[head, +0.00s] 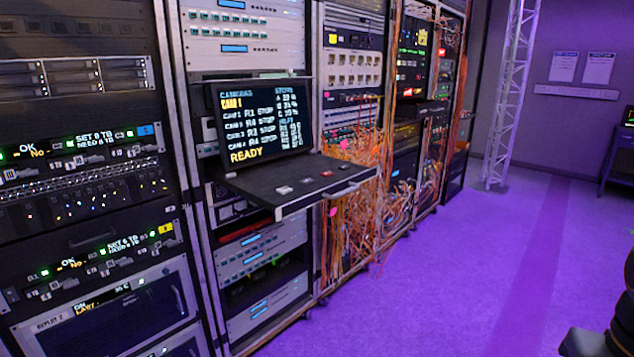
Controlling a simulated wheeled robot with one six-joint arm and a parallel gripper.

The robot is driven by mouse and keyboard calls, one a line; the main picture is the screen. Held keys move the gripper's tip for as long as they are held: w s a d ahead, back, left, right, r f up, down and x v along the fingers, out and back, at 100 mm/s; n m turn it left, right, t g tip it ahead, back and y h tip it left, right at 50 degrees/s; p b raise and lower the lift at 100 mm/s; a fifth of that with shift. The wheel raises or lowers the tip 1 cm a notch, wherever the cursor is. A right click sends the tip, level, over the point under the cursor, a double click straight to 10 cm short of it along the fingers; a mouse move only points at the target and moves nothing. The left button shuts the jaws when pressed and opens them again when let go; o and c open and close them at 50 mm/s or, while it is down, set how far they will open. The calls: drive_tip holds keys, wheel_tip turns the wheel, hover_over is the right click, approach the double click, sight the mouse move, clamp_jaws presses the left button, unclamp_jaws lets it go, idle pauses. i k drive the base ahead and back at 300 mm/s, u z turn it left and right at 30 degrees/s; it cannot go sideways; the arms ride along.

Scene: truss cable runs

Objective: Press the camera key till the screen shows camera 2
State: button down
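The screen (262,120) stands upright at the back of a pull-out drawer in the middle rack. It reads "CAMERAS" with "CAM 1" in yellow on top, several lines with "STOP" below, and "READY" in yellow at the bottom. The dark drawer (268,183) juts out from the rack below the screen. On it sit a pale key (284,190), a grey key (307,181) and a red key (326,173). Their labels are too small to read, so I cannot tell which is the camera key. My gripper is not in view.
Orange cables (360,150) hang in a tangle right of the drawer, and some reach the floor. A left rack (90,215) stands close by. A white truss (508,95) rises at the back. The purple-lit floor (450,270) is clear. Dark parts at the lower right edge are probably mine.

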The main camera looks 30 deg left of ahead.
sight(283, 190)
drive_tip(key=u, duration=0.15)
drive_tip(key=i, duration=0.55)
drive_tip(key=u, duration=0.8)
drive_tip(key=i, duration=0.35)
drive_tip(key=u, duration=0.4)
